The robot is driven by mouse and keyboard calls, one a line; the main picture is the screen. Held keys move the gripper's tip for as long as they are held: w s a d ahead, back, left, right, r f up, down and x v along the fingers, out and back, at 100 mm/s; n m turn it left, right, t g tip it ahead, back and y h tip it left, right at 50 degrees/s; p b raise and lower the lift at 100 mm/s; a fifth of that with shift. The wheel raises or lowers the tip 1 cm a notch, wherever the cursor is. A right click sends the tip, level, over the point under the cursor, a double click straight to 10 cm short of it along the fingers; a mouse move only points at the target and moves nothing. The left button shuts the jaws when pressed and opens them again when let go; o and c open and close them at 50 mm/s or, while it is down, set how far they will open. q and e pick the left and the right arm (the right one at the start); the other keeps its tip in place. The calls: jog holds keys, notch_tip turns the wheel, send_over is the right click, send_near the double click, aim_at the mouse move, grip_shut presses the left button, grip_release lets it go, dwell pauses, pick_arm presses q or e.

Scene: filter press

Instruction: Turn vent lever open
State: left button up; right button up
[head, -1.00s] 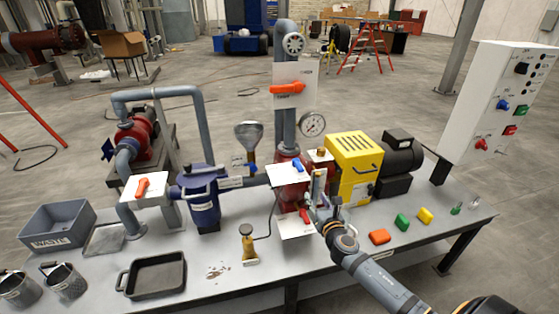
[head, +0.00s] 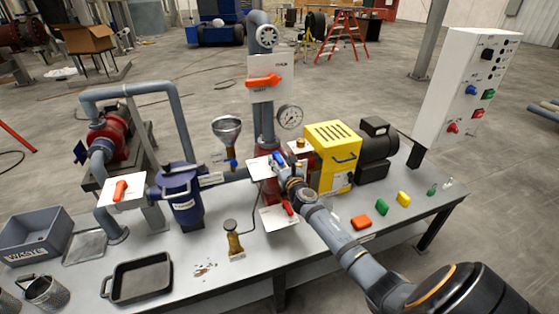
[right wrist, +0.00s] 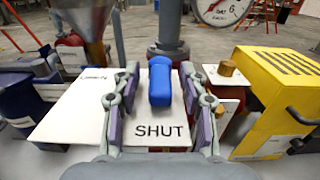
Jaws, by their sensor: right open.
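A blue lever handle (right wrist: 160,82) stands on a white plate marked SHUT (right wrist: 152,133) in the right wrist view. In the head view the blue lever (head: 279,158) is partly covered by my right gripper (head: 284,171). My right gripper (right wrist: 160,75) is open, with one finger on each side of the blue handle and a gap on both sides. The word vent is not readable on this plate. A red lever (head: 288,207) sits on a lower white plate (head: 278,219). My left gripper is not in view.
A yellow guarded motor (head: 333,155) stands close to the right of the plate. A pressure gauge (head: 290,116) and an upper plate with an orange lever (head: 263,80) are behind. Coloured blocks lie on the bench at right.

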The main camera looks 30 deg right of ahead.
jog(key=shift+c, duration=0.3)
grip_shut()
